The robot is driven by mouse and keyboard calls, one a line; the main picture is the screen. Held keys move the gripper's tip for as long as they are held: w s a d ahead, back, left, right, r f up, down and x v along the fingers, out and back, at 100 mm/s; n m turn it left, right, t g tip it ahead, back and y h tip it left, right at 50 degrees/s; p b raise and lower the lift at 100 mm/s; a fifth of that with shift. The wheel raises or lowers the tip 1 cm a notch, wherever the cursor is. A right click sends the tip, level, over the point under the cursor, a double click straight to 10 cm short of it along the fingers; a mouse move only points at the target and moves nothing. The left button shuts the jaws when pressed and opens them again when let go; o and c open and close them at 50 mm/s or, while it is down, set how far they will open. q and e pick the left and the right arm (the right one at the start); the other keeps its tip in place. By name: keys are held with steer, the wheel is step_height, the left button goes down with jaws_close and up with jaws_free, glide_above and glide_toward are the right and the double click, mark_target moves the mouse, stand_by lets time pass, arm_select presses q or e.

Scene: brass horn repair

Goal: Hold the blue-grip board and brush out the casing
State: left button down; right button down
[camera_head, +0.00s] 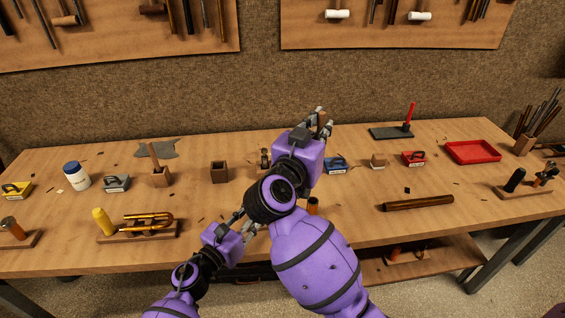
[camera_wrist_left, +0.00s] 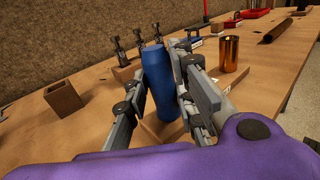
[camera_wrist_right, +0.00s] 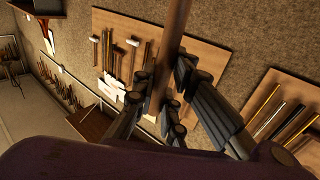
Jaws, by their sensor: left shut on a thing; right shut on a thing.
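My left gripper (camera_wrist_left: 160,108) is shut on the upright blue grip (camera_wrist_left: 155,66) in the left wrist view. The wooden board shows below it, partly hidden by the fingers. A shiny brass casing (camera_wrist_left: 229,54) stands upright just right of the grip; its foot is partly hidden. Its top shows in the head view (camera_head: 312,205) beside my arm. My right gripper (camera_head: 320,124) is raised over the back of the bench. It is shut on a brown rod-like handle (camera_wrist_right: 171,45) in the right wrist view. The brush's bristle end is not visible.
Several labelled blocks, including a blue one (camera_head: 337,164) and a red one (camera_head: 413,157), stand along the bench. A wooden cup (camera_head: 219,172), a red tray (camera_head: 472,151) and a brown tube (camera_head: 418,203) lie around. Small dark scraps dot the top. Pegboards hang behind.

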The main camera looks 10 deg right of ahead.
steer(key=shift+f, duration=4.3)
steer(key=shift+f, duration=2.35)
steer(key=shift+r, duration=0.1)
steer(key=shift+r, duration=2.35)
steer(key=shift+f, duration=0.15)
steer(key=shift+f, duration=2.35)
